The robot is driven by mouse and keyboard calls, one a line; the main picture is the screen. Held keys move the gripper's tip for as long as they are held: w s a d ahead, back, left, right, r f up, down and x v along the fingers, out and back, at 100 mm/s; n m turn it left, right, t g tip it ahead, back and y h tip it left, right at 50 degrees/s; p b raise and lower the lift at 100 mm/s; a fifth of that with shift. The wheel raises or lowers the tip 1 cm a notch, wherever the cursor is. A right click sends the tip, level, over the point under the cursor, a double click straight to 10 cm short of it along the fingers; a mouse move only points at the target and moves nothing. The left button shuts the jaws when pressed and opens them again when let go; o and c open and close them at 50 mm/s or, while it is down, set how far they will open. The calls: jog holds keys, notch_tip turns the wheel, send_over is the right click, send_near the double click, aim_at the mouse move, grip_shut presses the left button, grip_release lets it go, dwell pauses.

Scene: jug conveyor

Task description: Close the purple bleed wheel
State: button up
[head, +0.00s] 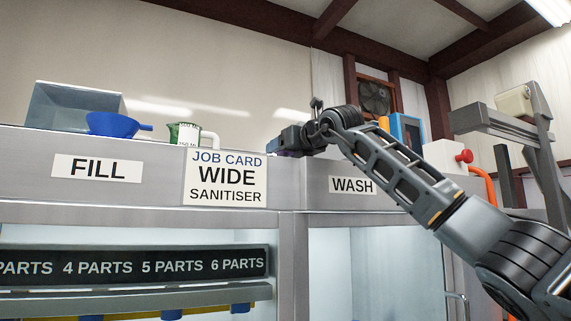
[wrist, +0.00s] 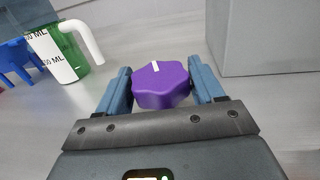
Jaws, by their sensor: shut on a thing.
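The purple bleed wheel (wrist: 163,86) shows in the wrist view between the two blue fingers of my gripper (wrist: 162,88). It is a lobed knob with a white mark on its top, and the mark points toward the top of the picture, tilted slightly left. My gripper is shut on the wheel, one finger at each side. The wheel itself cannot be made out clearly there.
A green and white measuring jug (wrist: 62,52) and a blue funnel (wrist: 18,62) stand to the left. A grey box (wrist: 262,36) stands at the right in the wrist view. The job card (head: 226,178) reads WIDE SANITISER. A red knob (head: 464,156) is at the right.

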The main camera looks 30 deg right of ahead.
jog(key=shift+f+m+h+b, duration=0.2)
jog(key=shift+m+h+b, duration=0.9)
jog(key=shift+h+b, duration=0.8)
jog(key=shift+r+m+h+b, duration=0.15)
jog(key=shift+m+h+b, duration=0.55)
jog(key=shift+h+b, duration=0.3)
jog(key=shift+r, duration=0.1)
jog(key=o, duration=1)
jog(key=shift+c, duration=0.2)
jog(key=shift+s, duration=0.1)
jog(key=b+v, duration=0.3)
jog(key=v, duration=0.4)
jog(key=shift+s+a+r, duration=0.1)
jog(key=shift+s+a, duration=0.05)
jog(key=shift+s, duration=0.2)
